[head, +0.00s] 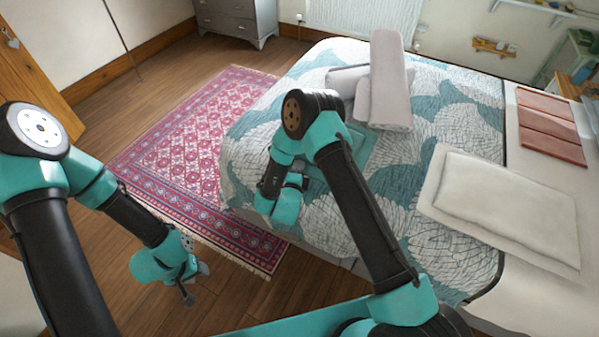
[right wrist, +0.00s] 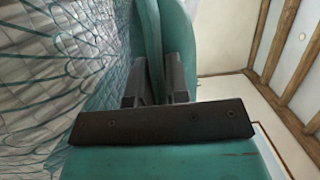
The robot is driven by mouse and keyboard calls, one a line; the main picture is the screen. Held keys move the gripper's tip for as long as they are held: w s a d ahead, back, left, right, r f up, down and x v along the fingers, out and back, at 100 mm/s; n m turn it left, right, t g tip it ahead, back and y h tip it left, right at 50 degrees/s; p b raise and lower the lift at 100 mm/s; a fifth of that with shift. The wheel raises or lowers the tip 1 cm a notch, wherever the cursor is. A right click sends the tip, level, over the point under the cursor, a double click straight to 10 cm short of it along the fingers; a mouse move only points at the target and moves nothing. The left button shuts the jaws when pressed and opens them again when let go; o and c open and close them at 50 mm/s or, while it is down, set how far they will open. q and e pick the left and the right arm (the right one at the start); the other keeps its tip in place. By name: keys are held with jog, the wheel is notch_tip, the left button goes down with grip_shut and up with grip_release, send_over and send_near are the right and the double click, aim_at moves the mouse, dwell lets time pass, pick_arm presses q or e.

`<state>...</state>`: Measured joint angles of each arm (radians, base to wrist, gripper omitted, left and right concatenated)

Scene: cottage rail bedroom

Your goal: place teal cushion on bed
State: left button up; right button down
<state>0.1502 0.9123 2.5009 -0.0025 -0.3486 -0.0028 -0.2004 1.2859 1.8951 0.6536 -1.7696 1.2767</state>
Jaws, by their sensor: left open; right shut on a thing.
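The teal cushion (right wrist: 178,30) shows close up in the right wrist view, with its edge between the two dark fingers of my right gripper (right wrist: 158,78). My right gripper is shut on it. In the head view a part of the teal cushion (head: 359,146) shows behind my right arm, over the bed (head: 455,195); the arm hides much of it. The patterned bed cover is close beside the cushion in the wrist view; I cannot tell whether they touch. My left gripper (head: 190,290) is open and empty, low over the wooden floor at the lower left.
Grey rolled and folded textiles (head: 388,80) stand on the far side of the bed. A pale pillow (head: 505,205) and folded rust-coloured cloth (head: 550,130) lie to the right. A red rug (head: 190,150) covers the floor left of the bed. A grey dresser (head: 237,18) stands behind.

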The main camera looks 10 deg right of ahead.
jog(key=shift+w+d+f, duration=0.1)
jog(key=shift+w+f, duration=0.2)
jog(key=shift+f, duration=0.35)
jog(key=shift+w+d+f, duration=0.1)
jog(key=shift+w+f, duration=0.15)
jog(key=shift+f, duration=1)
jog(key=c, duration=1.1)
grip_release()
jog(key=shift+s+a, duration=0.15)
jog(key=shift+s, duration=0.05)
jog(key=v, duration=1.1)
jog(key=shift+s+a, duration=0.15)
jog(key=shift+s, duration=0.1)
